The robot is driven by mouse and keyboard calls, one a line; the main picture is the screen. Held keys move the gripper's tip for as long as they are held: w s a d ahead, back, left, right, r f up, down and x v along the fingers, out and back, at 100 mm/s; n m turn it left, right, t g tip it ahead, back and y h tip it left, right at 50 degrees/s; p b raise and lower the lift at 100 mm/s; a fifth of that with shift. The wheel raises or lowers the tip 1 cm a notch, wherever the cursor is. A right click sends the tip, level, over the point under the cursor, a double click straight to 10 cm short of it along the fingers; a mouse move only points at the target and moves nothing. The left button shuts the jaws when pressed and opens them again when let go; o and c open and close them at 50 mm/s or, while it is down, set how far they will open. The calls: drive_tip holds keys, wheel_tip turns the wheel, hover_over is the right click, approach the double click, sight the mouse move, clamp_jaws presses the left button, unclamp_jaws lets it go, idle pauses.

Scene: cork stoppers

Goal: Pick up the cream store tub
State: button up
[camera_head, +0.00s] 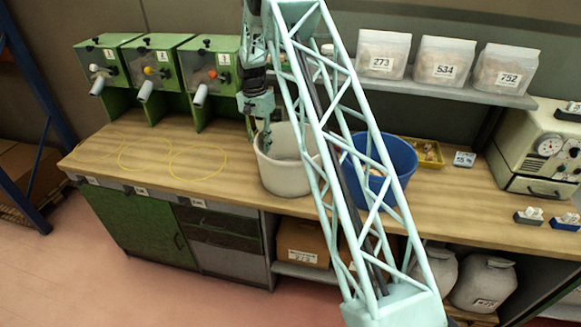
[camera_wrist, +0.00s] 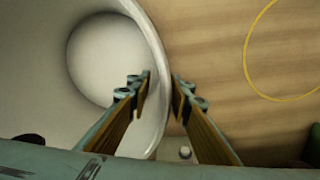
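The cream store tub (camera_head: 285,178) is an open, upright pale bucket on the wooden counter, left of a blue tub (camera_head: 393,170). My gripper (camera_head: 267,146) points down at its left rim in the head view. In the wrist view the tub (camera_wrist: 105,55) fills the left side, and its interior looks empty. My gripper (camera_wrist: 161,84) straddles the rim there, one finger inside the tub and the other outside. The gap between the fingertips is narrow, and I cannot tell whether both press on the wall. My arm covers the tub's right side in the head view.
Yellow rings (camera_head: 198,162) mark the clear left part of the counter, before green dispensers (camera_head: 210,75). White bins (camera_head: 443,62) stand on the shelf behind. A yellow tray (camera_head: 428,153) and a cream machine (camera_head: 540,150) are at right.

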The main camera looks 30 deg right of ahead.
sight(263, 151)
drive_tip(key=shift+f, duration=1.7)
drive_tip(key=shift+c, duration=0.5)
clamp_jaws()
